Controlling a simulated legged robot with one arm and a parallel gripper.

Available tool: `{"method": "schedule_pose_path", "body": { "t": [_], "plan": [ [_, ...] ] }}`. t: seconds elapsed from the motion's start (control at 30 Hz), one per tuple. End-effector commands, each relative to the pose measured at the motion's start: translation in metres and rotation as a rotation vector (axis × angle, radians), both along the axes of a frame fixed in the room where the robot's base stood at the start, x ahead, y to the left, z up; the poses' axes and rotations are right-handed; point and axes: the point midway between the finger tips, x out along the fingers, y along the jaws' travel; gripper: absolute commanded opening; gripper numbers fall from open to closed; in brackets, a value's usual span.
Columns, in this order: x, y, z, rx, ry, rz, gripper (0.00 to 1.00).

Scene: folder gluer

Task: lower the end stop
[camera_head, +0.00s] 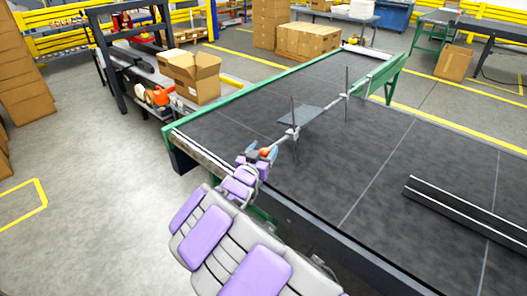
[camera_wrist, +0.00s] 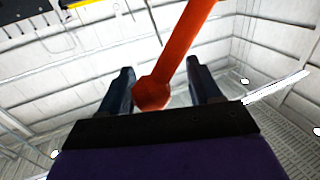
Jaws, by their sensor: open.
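A flat grey plate (camera_head: 300,115), which looks like the end stop, sits on a thin cross rod above the dark belt table (camera_head: 385,165). Two upright posts carry the rod, and the plate looks raised off the surface. An orange-red lever (camera_wrist: 183,50) with a rounded end shows in the wrist view; a bit of orange also shows at my gripper (camera_head: 262,155) in the head view. My gripper is open, its two dark fingers (camera_wrist: 161,88) on either side of the lever's rounded end. I cannot tell whether they touch it. The lever's far end is outside the wrist view.
A long black rail (camera_head: 465,212) lies on the belt at right. An open cardboard box (camera_head: 190,75) stands beyond the table's left end. Stacked boxes (camera_head: 307,40) stand at the back. My arm covers part of the table's near edge.

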Motion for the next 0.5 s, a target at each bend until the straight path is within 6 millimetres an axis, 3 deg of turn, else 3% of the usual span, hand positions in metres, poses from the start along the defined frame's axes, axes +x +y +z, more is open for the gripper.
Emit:
{"method": "schedule_pose_path", "body": {
  "t": [0.13,0.5],
  "plan": [
    [0.0001,-0.0041,0.001,0.003,0.0,-0.002,0.62],
    [-0.0002,-0.0019,-0.0002,0.001,0.001,-0.002,0.27]
  ]
}}
